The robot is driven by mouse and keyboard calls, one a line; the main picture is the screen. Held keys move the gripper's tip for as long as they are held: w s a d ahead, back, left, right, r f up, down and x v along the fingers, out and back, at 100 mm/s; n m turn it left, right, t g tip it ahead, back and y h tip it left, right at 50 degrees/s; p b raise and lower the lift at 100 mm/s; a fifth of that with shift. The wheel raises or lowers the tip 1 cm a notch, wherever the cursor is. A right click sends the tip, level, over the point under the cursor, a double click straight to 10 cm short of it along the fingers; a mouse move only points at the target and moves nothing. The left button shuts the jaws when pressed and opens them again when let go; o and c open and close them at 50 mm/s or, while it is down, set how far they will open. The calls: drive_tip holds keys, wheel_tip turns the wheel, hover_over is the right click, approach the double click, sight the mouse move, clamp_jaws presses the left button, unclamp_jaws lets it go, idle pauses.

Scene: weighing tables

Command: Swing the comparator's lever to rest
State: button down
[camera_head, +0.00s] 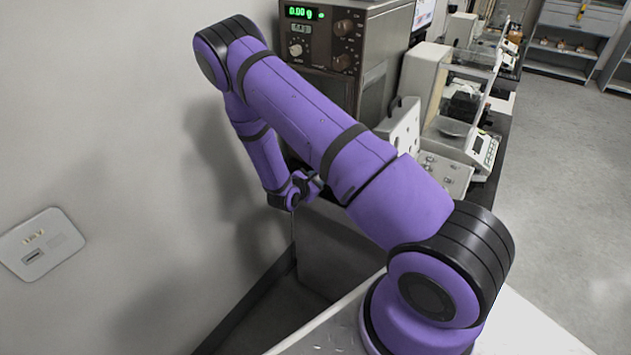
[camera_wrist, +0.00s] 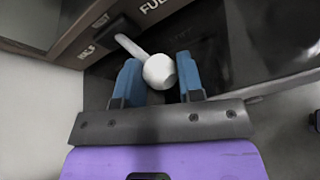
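The comparator (camera_head: 345,50) is a dark metal box on the table, with a green lit display and several knobs on its front. In the wrist view its lever (camera_wrist: 130,45) is a pale bar running from a dark hub (camera_wrist: 113,31) to a white ball knob (camera_wrist: 160,72). The lever points down and right in that picture. My gripper (camera_wrist: 159,75) has its two blue fingers on either side of the ball, seemingly against it. In the head view my gripper (camera_head: 305,185) is small beside the comparator's lower front, and my arm hides the lever there.
A wall is close on the left, with a pale plate (camera_head: 40,245). Balances (camera_head: 465,105) stand behind the comparator. The floor at right is clear.

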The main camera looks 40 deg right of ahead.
drive_tip(key=shift+a, duration=0.1)
drive_tip(key=shift+w+a+m+g+h, duration=0.2)
drive_tip(key=shift+w+a+m+g, duration=0.2)
drive_tip(key=shift+m+g, duration=0.25)
drive_tip(key=shift+w+a+m+g+h, duration=0.25)
drive_tip(key=shift+w+m+g, duration=0.15)
drive_tip(key=shift+g, duration=0.35)
drive_tip(key=w+m+g, duration=0.1)
drive_tip(key=g, duration=0.1)
drive_tip(key=w+a+m+g, duration=0.1)
drive_tip(key=m, duration=0.1)
drive_tip(key=shift+w+a+g, duration=0.1)
drive_tip(key=shift+a+g, duration=0.05)
drive_tip(key=shift+g, duration=0.25)
drive_tip(key=shift+w+a+m, duration=0.25)
drive_tip(key=shift+w, duration=0.4)
drive_tip(key=c, duration=1)
unclamp_jaws()
drive_tip(key=shift+c, duration=0.2)
drive_tip(key=v, duration=1.1)
